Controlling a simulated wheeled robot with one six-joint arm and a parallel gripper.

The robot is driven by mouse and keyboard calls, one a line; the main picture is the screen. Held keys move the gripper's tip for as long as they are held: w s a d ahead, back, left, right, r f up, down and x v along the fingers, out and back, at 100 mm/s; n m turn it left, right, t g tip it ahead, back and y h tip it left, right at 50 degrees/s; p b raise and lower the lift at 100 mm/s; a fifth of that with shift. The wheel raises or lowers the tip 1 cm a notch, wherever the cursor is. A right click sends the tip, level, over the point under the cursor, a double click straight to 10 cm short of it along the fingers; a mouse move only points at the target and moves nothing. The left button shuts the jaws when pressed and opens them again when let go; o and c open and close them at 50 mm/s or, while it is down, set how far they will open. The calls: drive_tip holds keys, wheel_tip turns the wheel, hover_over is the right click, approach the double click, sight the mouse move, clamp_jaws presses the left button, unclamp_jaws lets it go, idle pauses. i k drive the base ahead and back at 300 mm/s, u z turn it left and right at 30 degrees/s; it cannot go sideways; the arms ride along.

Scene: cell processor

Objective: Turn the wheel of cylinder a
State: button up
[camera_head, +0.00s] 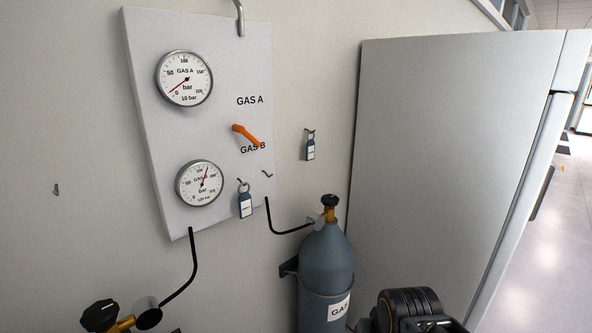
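A grey-blue gas cylinder (325,262) stands upright against the wall. Its label begins with "GAS", but the letter after it is not readable. A dark wheel (329,201) sits on its brass valve. At the bottom left, a second black wheel (101,315) sits on another brass valve (124,323), and the body below is out of frame. I cannot tell from the labels which one is cylinder a. A dark part of my arm shows at the bottom right. My gripper's fingers are not in view.
A grey wall panel (150,130) carries the GAS A gauge (184,78), the GAS B gauge (199,184) and an orange lever (246,135). A large grey cabinet (450,150) stands right of the cylinder. Floor shows far right.

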sight(331, 201)
drive_tip(key=z, duration=0.15)
drive_tip(key=i, duration=1.1)
drive_tip(key=u, duration=0.7)
